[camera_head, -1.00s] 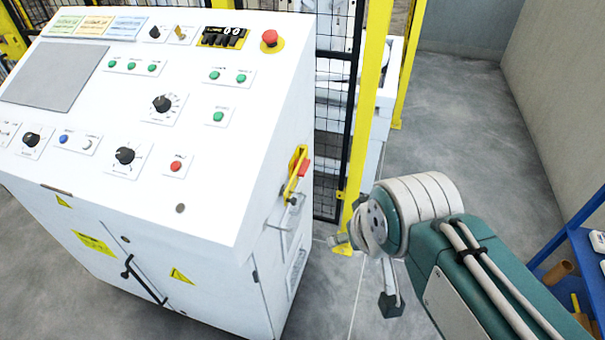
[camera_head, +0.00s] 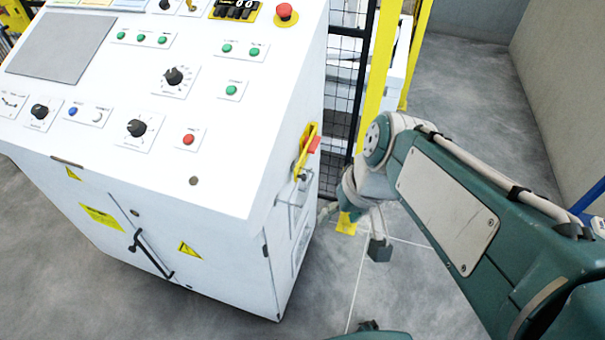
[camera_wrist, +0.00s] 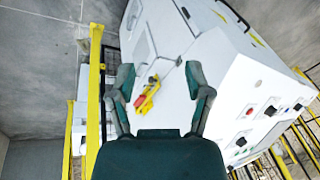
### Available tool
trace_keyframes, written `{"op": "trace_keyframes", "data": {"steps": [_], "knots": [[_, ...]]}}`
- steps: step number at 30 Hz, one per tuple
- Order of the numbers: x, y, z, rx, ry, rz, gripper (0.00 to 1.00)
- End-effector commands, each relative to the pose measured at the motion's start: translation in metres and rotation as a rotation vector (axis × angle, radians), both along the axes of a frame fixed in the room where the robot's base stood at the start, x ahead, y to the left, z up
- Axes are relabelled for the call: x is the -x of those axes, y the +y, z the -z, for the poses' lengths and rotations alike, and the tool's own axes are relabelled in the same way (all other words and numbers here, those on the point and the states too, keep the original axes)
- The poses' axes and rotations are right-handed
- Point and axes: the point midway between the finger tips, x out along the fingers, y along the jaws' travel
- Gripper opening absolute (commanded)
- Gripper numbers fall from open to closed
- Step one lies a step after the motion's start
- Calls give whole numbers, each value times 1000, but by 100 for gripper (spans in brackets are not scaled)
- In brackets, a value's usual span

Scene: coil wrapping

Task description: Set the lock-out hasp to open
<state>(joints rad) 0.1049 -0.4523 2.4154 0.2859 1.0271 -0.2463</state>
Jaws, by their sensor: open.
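The yellow lock-out hasp (camera_head: 304,152) is on the right side face of the white control cabinet, beside a red switch handle (camera_head: 314,145). In the wrist view the yellow hasp (camera_wrist: 150,91) and the red part (camera_wrist: 140,101) appear between my fingers. Whether the hasp is open or closed I cannot tell. My gripper (camera_head: 353,229) is to the right of and lower than the hasp in the head view, apart from it. In the wrist view my gripper (camera_wrist: 160,82) is open, its two fingers spread and empty, facing the cabinet side.
The white cabinet (camera_head: 225,185) carries knobs, green buttons and a red emergency stop (camera_head: 287,12). A yellow post (camera_head: 378,75) and black mesh fence (camera_head: 342,100) stand behind the hasp side. Grey floor (camera_head: 470,110) is open to the right, up to a wall.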

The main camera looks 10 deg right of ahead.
Motion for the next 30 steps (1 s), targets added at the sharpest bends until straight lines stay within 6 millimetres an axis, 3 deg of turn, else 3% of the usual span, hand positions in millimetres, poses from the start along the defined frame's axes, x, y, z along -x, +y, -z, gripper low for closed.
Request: {"op": "trace_keyframes", "data": {"steps": [9,17,23,30], "knots": [[-41,13,37,-346,210,-28,65],[-84,14,66,-665,252,-12,65],[-121,0,91,-910,199,41,65],[-164,-33,132,-1167,43,151,65]]}}
